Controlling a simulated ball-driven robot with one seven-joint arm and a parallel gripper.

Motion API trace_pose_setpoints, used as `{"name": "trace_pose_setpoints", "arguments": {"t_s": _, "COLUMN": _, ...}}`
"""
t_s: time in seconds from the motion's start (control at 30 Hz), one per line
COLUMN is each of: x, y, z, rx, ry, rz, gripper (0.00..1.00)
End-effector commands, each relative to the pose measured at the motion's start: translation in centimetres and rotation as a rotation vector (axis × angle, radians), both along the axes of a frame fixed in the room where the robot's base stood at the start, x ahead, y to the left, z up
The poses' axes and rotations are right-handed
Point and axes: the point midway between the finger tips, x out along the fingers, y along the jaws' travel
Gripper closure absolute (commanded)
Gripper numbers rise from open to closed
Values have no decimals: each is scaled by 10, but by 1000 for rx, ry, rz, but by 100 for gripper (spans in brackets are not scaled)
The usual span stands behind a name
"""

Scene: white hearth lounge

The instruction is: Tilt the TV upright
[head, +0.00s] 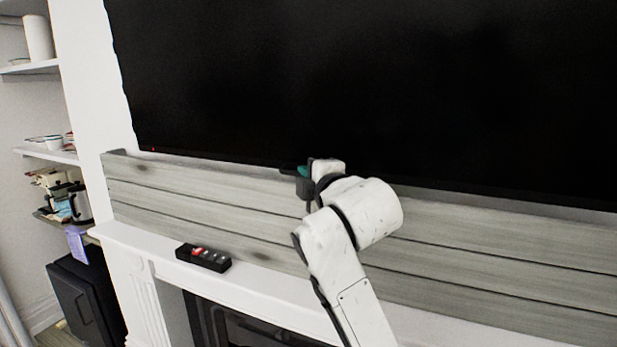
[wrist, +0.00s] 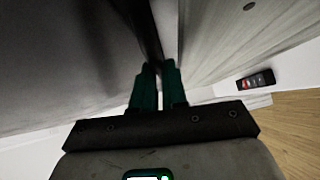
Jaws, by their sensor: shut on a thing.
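The TV (head: 380,80) is a large black screen above the fireplace, its lower edge running just over the grey wood panel. My gripper (head: 290,170) is at the TV's lower edge, left of the middle of the head view. In the wrist view my gripper's green fingers (wrist: 158,80) are shut on the dark lower edge of the TV (wrist: 148,35). The TV's top and right side are out of the head view, and its tilt is hard to tell.
A grey plank panel (head: 180,190) lies below the TV. A black box with a red part (head: 203,257) rests on the white mantel (head: 140,247); it also shows in the wrist view (wrist: 255,80). Shelves (head: 40,68) with small items stand at the left.

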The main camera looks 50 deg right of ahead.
Motion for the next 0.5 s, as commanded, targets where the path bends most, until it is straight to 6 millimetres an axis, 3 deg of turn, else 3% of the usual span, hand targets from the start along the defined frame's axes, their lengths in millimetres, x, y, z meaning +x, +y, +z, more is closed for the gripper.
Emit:
{"name": "trace_pose_setpoints", "arguments": {"t_s": 0.17, "x": -8, "y": 25, "z": 7, "rx": 0, "ry": 2, "rz": 5, "gripper": 100}}
{"name": "trace_pose_setpoints", "arguments": {"t_s": 0.43, "x": -9, "y": 27, "z": 7, "rx": -1, "ry": -1, "rz": 5, "gripper": 100}}
{"name": "trace_pose_setpoints", "arguments": {"t_s": 0.47, "x": -9, "y": 26, "z": 7, "rx": -2, "ry": -2, "rz": 5, "gripper": 85}}
{"name": "trace_pose_setpoints", "arguments": {"t_s": 0.5, "x": -9, "y": 26, "z": 7, "rx": -2, "ry": -2, "rz": 5, "gripper": 81}}
